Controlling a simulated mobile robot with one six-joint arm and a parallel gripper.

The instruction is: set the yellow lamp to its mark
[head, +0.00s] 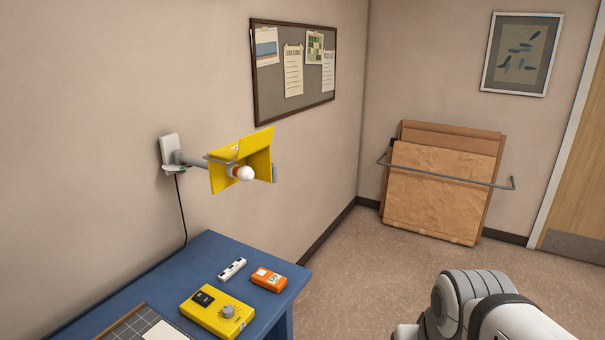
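The yellow lamp (258,166) is mounted on the left wall by a grey arm from a white wall plate (170,153). Its yellow shade is open toward the room and shows a white bulb with an orange-red base. It hangs above the blue table's far end. A grey part shows at the shade's right edge. I cannot make out a mark for the lamp. My gripper is not in view; only part of my white and grey arm shows at the bottom right.
A blue table (213,252) holds a yellow box with a knob (217,313), an orange device (269,280) and a black-and-white block (232,269). A black cord hangs below the wall plate. Cardboard sheets (440,190) stand behind a rail at the far wall. The middle floor is clear.

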